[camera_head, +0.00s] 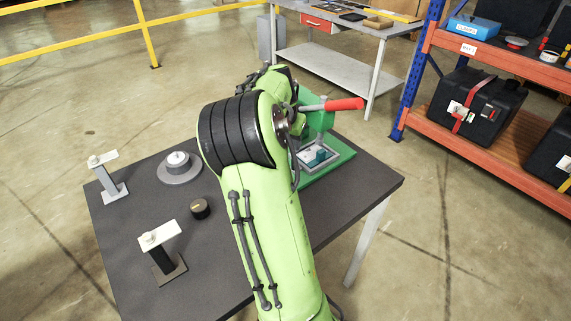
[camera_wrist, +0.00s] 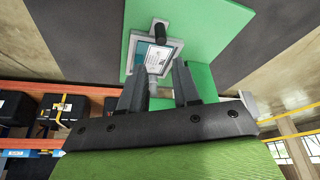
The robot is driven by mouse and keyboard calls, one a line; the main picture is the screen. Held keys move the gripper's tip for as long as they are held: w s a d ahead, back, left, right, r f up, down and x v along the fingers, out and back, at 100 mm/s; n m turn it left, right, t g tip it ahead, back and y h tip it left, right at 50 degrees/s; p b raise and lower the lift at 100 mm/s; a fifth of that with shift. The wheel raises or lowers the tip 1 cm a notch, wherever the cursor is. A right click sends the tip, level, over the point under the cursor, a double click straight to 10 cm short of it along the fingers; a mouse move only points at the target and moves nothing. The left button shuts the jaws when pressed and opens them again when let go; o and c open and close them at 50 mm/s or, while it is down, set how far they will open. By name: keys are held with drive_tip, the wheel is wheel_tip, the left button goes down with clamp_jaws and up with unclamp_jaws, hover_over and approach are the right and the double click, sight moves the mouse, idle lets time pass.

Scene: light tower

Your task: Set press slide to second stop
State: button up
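The green press (camera_head: 318,119) stands at the right of the dark table, with a red-handled lever (camera_head: 340,104) pointing right. On its green base (camera_head: 340,166) sits a pale grey slide tray (camera_head: 309,163) with a teal block (camera_head: 318,156). In the wrist view the tray (camera_wrist: 138,43) shows beyond my fingers, with a black knob (camera_wrist: 161,33) at its edge. My gripper (camera_wrist: 160,70) is open, its two dark fingers apart on either side of a pale part. I cannot tell whether they touch it. In the head view my arm hides the gripper and part of the press.
Left on the table (camera_head: 235,285) are two white-topped stands (camera_head: 110,175) (camera_head: 164,248), a round grey piece (camera_head: 179,168) and a black knob (camera_head: 200,208). A workbench (camera_head: 335,68) stands behind, and an orange-and-blue rack (camera_head: 480,125) at right.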

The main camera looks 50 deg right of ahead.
sight(295, 159)
drive_tip(key=b+x, duration=0.2)
drive_tip(key=x, duration=0.9)
drive_tip(key=shift+w+f, duration=0.1)
drive_tip(key=shift+f, duration=0.3)
drive_tip(key=shift+c, duration=0.3)
clamp_jaws()
